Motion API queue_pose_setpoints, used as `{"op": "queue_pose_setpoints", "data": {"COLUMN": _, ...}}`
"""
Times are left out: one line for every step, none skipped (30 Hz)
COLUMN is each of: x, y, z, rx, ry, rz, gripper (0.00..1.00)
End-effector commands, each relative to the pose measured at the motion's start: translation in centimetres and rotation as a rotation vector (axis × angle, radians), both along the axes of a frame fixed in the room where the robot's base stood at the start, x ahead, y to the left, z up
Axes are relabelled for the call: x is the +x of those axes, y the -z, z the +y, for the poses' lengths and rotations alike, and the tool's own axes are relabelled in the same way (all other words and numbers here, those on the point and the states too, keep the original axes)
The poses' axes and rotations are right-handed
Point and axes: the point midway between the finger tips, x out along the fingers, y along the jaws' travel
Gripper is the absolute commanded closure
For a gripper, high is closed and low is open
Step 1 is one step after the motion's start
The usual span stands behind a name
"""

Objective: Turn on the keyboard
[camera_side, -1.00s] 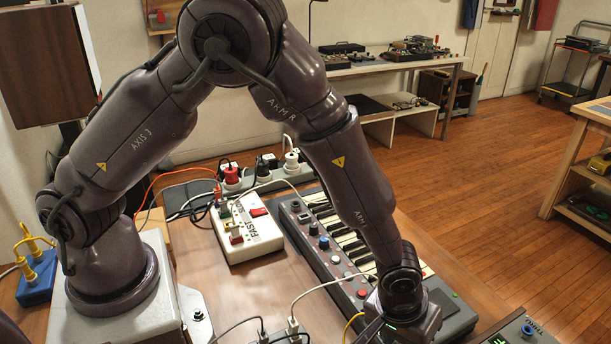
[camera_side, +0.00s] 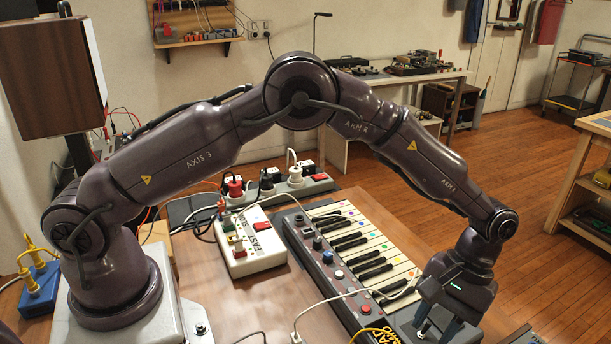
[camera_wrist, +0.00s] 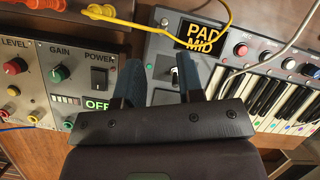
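The keyboard (camera_side: 347,285) is a grey synth lying on the wooden table, with white and black keys, coloured key dots and a row of knobs. In the wrist view its front panel (camera_wrist: 222,75) carries a dark display with yellow "PAD MID" lettering. My gripper (camera_side: 437,325) is over the keyboard's near right end, pointing down. In the wrist view its two bluish fingers (camera_wrist: 158,78) stand apart with nothing held. A small pale control (camera_wrist: 174,74) on the panel shows between them, nearer the right finger. I cannot tell whether they touch it.
A grey box (camera_wrist: 68,62) left of the keyboard has knobs, a POWER rocker (camera_wrist: 99,78) and a green "OFF" readout. A yellow cable (camera_wrist: 130,18) and a pale cable (camera_wrist: 285,45) cross the keyboard area. A white box (camera_side: 248,248) and a power strip (camera_side: 283,188) stand behind.

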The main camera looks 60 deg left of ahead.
Motion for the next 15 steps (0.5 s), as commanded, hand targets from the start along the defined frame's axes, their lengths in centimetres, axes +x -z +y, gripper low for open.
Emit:
{"op": "queue_pose_setpoints", "data": {"x": 0.5, "y": -1.0, "z": 0.1, "rx": -0.001, "ry": -0.001, "rz": -0.005, "gripper": 0.65}}
{"op": "queue_pose_setpoints", "data": {"x": 0.7, "y": -1.6, "z": 0.1, "rx": -0.001, "ry": -0.001, "rz": -0.005, "gripper": 0.65}}
{"op": "queue_pose_setpoints", "data": {"x": 1.1, "y": -2.3, "z": 0.1, "rx": -0.001, "ry": -0.001, "rz": -0.005, "gripper": 0.65}}
{"op": "queue_pose_setpoints", "data": {"x": 1.3, "y": -2.9, "z": 0.2, "rx": -0.001, "ry": -0.001, "rz": -0.006, "gripper": 0.65}}
{"op": "queue_pose_setpoints", "data": {"x": 1.5, "y": -3.4, "z": 0.2, "rx": -0.001, "ry": -0.001, "rz": -0.005, "gripper": 0.65}}
{"op": "queue_pose_setpoints", "data": {"x": 1.8, "y": -4.0, "z": 0.2, "rx": 0.0, "ry": 0.0, "rz": -0.004, "gripper": 0.65}}
{"op": "queue_pose_setpoints", "data": {"x": 2.0, "y": -4.5, "z": 0.3, "rx": 0.0, "ry": 0.0, "rz": -0.004, "gripper": 0.65}}
{"op": "queue_pose_setpoints", "data": {"x": 2.2, "y": -5.1, "z": 0.3, "rx": 0.0, "ry": 0.0, "rz": -0.004, "gripper": 0.65}}
{"op": "queue_pose_setpoints", "data": {"x": 2.4, "y": -5.6, "z": 0.4, "rx": 0.0, "ry": 0.0, "rz": -0.004, "gripper": 0.65}}
{"op": "queue_pose_setpoints", "data": {"x": 2.6, "y": -6.1, "z": 0.4, "rx": 0.001, "ry": 0.0, "rz": -0.004, "gripper": 0.65}}
{"op": "queue_pose_setpoints", "data": {"x": 2.8, "y": -6.5, "z": 0.4, "rx": 0.0, "ry": 0.0, "rz": -0.004, "gripper": 0.65}}
{"op": "queue_pose_setpoints", "data": {"x": 3.0, "y": -7.1, "z": 0.5, "rx": 0.001, "ry": 0.0, "rz": -0.004, "gripper": 0.65}}
{"op": "queue_pose_setpoints", "data": {"x": 3.1, "y": -7.2, "z": 0.5, "rx": -0.001, "ry": 0.007, "rz": -0.004, "gripper": 0.65}}
{"op": "queue_pose_setpoints", "data": {"x": 2.9, "y": -6.5, "z": 0.6, "rx": -0.011, "ry": 0.039, "rz": -0.008, "gripper": 0.65}}
{"op": "queue_pose_setpoints", "data": {"x": 2.7, "y": -6.0, "z": 0.7, "rx": -0.024, "ry": 0.076, "rz": -0.016, "gripper": 0.65}}
